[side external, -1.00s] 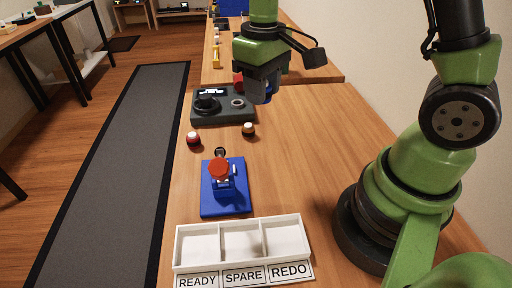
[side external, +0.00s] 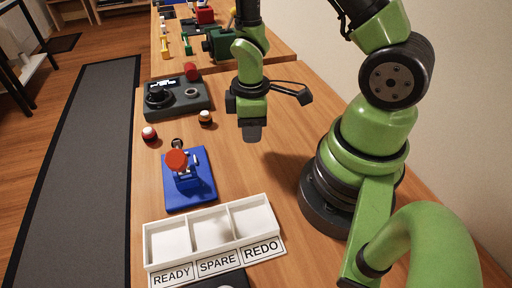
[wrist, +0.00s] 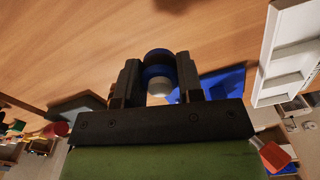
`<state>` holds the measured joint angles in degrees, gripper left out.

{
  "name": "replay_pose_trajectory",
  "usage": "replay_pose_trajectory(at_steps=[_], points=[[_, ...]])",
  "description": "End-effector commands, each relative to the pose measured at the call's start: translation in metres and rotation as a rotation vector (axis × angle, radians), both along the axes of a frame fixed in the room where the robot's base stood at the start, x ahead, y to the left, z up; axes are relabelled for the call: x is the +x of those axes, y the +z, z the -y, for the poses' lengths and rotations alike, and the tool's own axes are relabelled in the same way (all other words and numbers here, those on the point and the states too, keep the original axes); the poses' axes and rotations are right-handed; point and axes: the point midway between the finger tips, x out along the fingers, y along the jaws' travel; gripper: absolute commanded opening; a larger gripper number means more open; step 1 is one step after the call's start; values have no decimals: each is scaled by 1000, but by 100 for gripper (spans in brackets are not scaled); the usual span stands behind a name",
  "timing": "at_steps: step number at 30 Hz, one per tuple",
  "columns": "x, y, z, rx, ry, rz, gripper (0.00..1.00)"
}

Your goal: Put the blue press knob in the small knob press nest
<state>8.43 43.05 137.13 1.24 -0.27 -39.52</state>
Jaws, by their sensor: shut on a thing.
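The blue press knob (wrist: 158,72) is between the fingers of my gripper (wrist: 160,85) in the wrist view, with a pale round end showing. My gripper is shut on it. In the side view my gripper (side external: 253,132) hangs over bare table, right of the blue fixture, and the knob is hidden there. A dark grey unit (side external: 180,108) carries a large black round part (side external: 157,97) and a smaller ringed seat (side external: 192,93). I cannot tell for certain that this seat is the small knob press nest. My gripper is apart from it.
A blue fixture (side external: 190,194) with a red top (side external: 176,160) stands left of my gripper. A white three-compartment tray (side external: 212,232), labelled READY, SPARE and REDO, is in front. Table right of the fixture is clear.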

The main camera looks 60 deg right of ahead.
Motion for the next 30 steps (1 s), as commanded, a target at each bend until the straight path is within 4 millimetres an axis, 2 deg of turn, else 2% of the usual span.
replay_pose_trajectory(at_steps=[15, 27, 28, 30], points=[[0, -49, 0, 0, -2, -1, 11], [0, -53, 0, 0, -1, 0, 11], [0, -53, 0, -1, -1, 0, 39], [0, -53, 0, -1, -1, 0, 55]])
